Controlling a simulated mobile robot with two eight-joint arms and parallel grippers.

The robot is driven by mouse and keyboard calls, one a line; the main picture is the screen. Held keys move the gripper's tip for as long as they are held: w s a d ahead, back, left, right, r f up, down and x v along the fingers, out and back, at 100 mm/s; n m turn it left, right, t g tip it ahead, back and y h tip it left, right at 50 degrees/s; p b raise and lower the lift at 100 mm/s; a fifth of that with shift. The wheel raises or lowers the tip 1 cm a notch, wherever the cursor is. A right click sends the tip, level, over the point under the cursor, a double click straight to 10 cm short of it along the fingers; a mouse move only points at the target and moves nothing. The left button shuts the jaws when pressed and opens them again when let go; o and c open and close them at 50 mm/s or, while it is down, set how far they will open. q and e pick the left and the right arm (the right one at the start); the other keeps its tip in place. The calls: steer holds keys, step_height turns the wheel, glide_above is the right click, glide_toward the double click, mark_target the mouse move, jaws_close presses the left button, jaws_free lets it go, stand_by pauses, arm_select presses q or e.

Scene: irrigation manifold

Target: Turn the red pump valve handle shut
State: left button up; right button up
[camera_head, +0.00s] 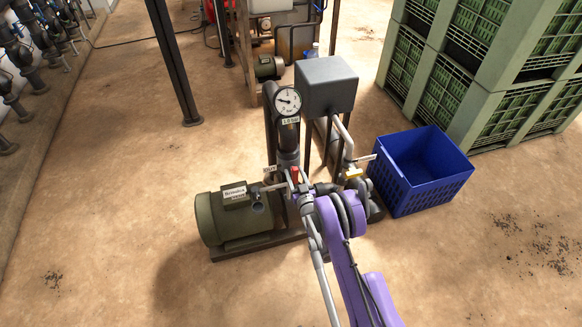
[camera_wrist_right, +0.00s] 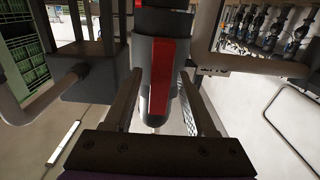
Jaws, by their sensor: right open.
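The red pump valve handle (camera_head: 295,175) is a small red lever on the pump's pipework, just below the gauge column. In the right wrist view the red handle (camera_wrist_right: 162,75) is a long red strip on a dark, rounded body. My right gripper (camera_head: 297,188) is at the handle, its purple arm coming in from the lower right. In the wrist view my right gripper (camera_wrist_right: 161,85) is open, with one finger on each side of the handle. Gaps show beside it, though contact is hard to judge. My left gripper is not in view.
A green motor (camera_head: 225,222) sits left of the valve. A round gauge (camera_head: 288,101) and a grey box (camera_head: 326,85) stand behind it. Floor at left is clear.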

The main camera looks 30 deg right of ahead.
steer(key=shift+w, duration=0.1)
steer(key=shift+r, duration=0.1)
steer(key=shift+s, duration=0.2)
steer(key=shift+c, duration=1)
jaws_close()
